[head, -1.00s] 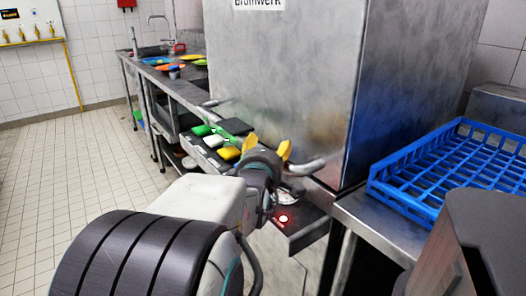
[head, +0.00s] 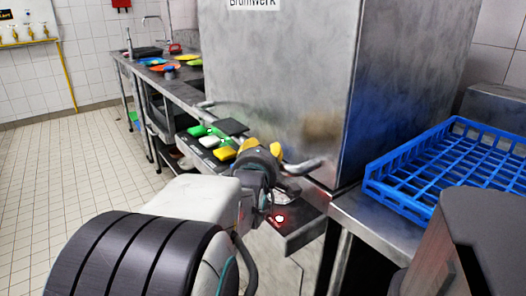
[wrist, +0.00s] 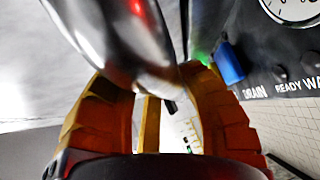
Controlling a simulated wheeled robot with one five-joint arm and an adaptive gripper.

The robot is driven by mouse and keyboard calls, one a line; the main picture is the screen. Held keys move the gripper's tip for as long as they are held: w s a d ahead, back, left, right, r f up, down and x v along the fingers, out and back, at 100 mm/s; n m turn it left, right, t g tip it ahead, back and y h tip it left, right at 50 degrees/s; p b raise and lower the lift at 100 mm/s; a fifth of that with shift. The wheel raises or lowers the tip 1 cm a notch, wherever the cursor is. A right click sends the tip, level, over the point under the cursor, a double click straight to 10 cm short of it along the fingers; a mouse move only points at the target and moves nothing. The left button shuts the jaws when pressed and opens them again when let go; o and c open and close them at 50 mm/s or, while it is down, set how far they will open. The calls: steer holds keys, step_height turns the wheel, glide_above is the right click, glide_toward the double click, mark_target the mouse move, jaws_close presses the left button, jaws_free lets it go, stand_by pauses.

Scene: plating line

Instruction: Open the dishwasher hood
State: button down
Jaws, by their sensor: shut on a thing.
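The dishwasher hood (head: 290,80) is a large brushed-metal box in the middle of the head view. It appears to sit down over the machine. Its bar handle (head: 302,166) runs along the lower front, with its far end showing to the left. My gripper (head: 262,148) has yellow fingers and is shut on the bar's near part. In the wrist view the shiny handle (wrist: 125,45) lies between the ribbed yellow fingers of my gripper (wrist: 150,105). The stretch of bar behind my gripper is hidden in the head view.
A blue rack (head: 440,165) stands on the metal table right of the hood. A control panel with a gauge (wrist: 293,8) shows in the wrist view. A counter (head: 185,95) with colourful plates runs back left. The tiled floor (head: 75,170) at left is clear.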

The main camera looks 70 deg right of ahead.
step_height(320, 180, up, 40)
steer(key=p, duration=2.2)
steer(key=shift+f, duration=0.2)
steer(key=c, duration=0.7)
jaws_free()
steer(key=shift+c, duration=0.2)
steer(key=v, duration=1.2)
